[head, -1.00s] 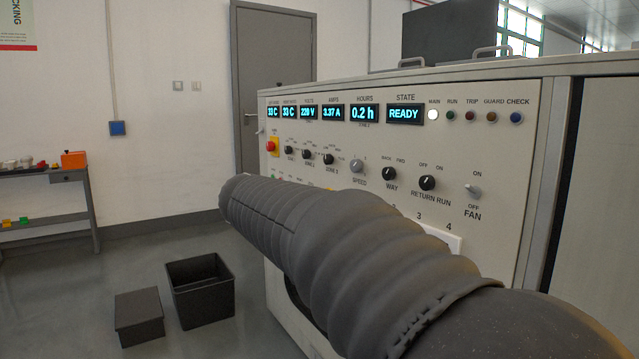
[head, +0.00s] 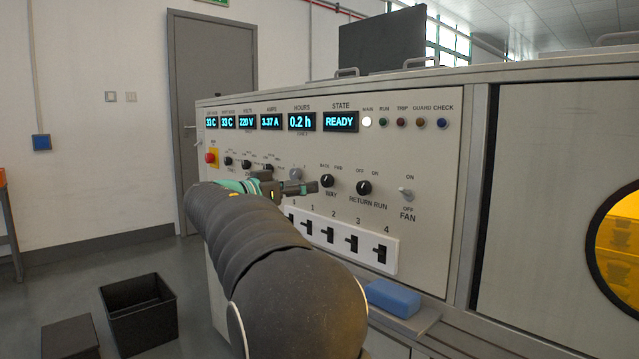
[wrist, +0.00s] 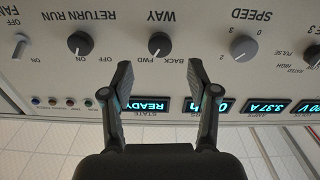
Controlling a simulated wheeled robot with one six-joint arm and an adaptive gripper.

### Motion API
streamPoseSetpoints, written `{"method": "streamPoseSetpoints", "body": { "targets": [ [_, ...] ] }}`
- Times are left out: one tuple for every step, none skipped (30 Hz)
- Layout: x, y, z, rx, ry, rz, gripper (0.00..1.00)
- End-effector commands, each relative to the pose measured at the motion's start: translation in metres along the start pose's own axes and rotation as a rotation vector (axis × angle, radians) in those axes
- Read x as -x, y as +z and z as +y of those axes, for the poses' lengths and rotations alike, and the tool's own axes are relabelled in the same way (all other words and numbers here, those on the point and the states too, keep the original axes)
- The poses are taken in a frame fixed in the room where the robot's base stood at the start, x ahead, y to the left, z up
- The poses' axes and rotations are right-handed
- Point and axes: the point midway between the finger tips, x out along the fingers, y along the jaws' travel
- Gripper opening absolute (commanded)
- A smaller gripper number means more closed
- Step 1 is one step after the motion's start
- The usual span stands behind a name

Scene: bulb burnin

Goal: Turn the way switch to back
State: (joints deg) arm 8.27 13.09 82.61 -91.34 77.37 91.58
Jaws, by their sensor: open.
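The way switch (head: 327,181) is a round black knob on the pale panel, under BACK and FWD labels. In the wrist view, which is upside down, the way switch (wrist: 161,45) lies just beyond and between the fingertips. Its pale mark looks to be on the FWD side, but it is small. My gripper (head: 312,187) is open and empty, just left of the knob in the head view. In the wrist view my gripper (wrist: 163,72) has its fingers wide apart, apart from the knob.
The speed knob (wrist: 243,47) and return run knob (wrist: 80,44) flank the way switch. The fan toggle (head: 405,194) is further right. A white strip of black rocker switches (head: 352,243) sits below. A blue block (head: 392,297) lies on a ledge. The state display (head: 340,121) reads READY.

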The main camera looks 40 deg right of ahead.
Motion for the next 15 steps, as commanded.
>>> {"method": "streamPoseSetpoints", "body": {
  "targets": [
    [-0.011,-0.001,0.001,0.0,0.003,0.0,0.6],
    [-0.016,-0.001,0.001,0.001,0.004,0.0,0.6],
    [-0.023,-0.001,0.001,0.001,0.002,0.0,0.6],
    [-0.028,-0.001,0.001,0.001,0.003,0.0,0.6],
    [-0.033,-0.001,0.001,0.001,0.003,0.0,0.6],
    [-0.038,0.0,0.0,0.001,0.001,0.0,0.6],
    [-0.042,-0.001,0.0,0.001,0.001,0.0,0.6],
    [-0.045,-0.001,0.0,0.001,0.002,0.0,0.6],
    [-0.049,-0.001,0.0,0.0,0.001,0.0,0.6],
    [-0.052,-0.001,0.0,0.0,0.0,0.0,0.6],
    [-0.054,0.0,0.0,0.0,0.0,0.0,0.6],
    [-0.056,0.0,0.0,0.0,-0.001,-0.001,0.6],
    [-0.058,0.0,0.0,0.0,-0.001,-0.001,0.6],
    [-0.059,0.0,0.0,0.0,0.0,-0.001,0.6],
    [-0.06,0.0,0.0,0.001,0.0,-0.001,0.6]
  ]
}}
